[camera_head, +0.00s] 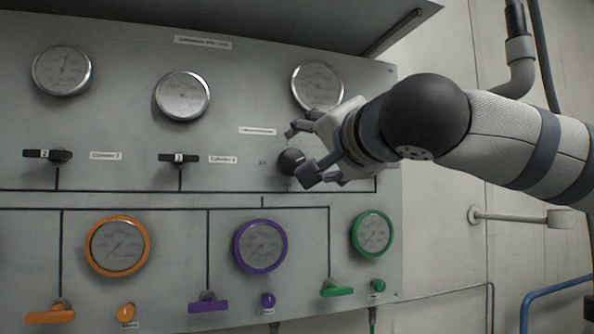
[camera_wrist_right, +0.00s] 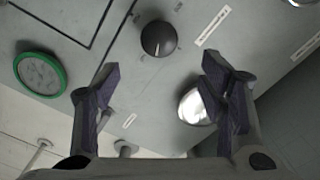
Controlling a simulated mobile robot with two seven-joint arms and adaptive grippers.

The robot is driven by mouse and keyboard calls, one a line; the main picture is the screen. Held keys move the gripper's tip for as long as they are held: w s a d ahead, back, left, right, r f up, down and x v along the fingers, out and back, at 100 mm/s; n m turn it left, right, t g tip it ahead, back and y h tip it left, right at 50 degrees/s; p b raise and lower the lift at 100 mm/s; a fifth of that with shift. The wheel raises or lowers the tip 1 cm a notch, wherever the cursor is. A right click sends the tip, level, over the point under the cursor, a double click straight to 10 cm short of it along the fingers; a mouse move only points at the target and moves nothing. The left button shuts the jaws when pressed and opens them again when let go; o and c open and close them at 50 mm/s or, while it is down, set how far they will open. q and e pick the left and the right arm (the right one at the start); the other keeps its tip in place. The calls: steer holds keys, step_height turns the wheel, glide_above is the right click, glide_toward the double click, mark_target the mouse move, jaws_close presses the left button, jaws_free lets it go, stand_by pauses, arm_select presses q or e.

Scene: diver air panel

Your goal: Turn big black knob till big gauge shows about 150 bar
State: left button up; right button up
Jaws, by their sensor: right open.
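The big black knob (camera_head: 291,161) is on the grey panel, below the upper right silver gauge (camera_head: 317,86). In the wrist view, the knob (camera_wrist_right: 158,39) shows whole, with a pale pointer line. My right gripper (camera_head: 302,150) is open in front of the panel near the knob. In the wrist view, its spread fingers (camera_wrist_right: 160,76) are empty, and the knob lies beyond their tips, apart from them. The silver gauge (camera_wrist_right: 190,108) is partly hidden behind one finger there. The gauge's reading is too small to tell. My left gripper is not in view.
Two more silver gauges (camera_head: 182,95) (camera_head: 62,71) and two black handles (camera_head: 179,157) (camera_head: 47,155) are to the left. Below are orange (camera_head: 117,246), purple (camera_head: 261,246) and green (camera_head: 372,234) gauges with coloured handles. A wall pipe (camera_head: 519,216) is at the right.

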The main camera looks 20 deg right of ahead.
mark_target(296, 160)
steer(key=w, duration=1)
steer(key=shift+w+a+f, duration=0.1)
steer(key=shift+w+a, duration=0.1)
steer(key=shift+a, duration=0.05)
steer(key=c, duration=1.2)
